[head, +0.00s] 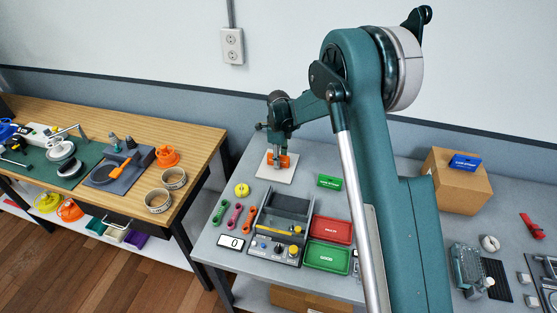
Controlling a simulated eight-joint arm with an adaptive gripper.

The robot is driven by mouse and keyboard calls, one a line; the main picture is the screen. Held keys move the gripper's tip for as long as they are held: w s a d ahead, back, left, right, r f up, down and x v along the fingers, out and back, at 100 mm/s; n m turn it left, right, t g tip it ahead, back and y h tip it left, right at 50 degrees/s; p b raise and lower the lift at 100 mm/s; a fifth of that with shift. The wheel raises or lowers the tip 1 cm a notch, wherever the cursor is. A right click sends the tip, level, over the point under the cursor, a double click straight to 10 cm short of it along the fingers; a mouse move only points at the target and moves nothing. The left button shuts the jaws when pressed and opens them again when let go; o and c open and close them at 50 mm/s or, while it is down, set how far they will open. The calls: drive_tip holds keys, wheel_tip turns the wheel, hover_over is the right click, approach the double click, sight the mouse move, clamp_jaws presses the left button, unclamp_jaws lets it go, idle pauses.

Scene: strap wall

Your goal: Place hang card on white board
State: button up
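A white square board (270,173) lies flat on the grey table, toward its back left. A small orange object (287,160) is at the board, directly under my gripper (277,152); it may be the hang card, but it is too small to tell. My gripper points down over the board. Its fingertips merge with the orange object, so I cannot tell whether they are open or shut, or whether the object is held or resting on the board.
A yellow round item (242,190) and several coloured links (234,216) lie left of a grey control unit (275,246). A red tray (331,230), a green tray (327,258) and a green box (329,182) stand to the right. A cardboard box (457,184) stands further right.

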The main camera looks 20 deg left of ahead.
drive_tip(key=shift+r, duration=0.15)
wheel_tip(320, 180, up, 12)
idle(0.9)
idle(0.6)
drive_tip(key=shift+r, duration=0.1)
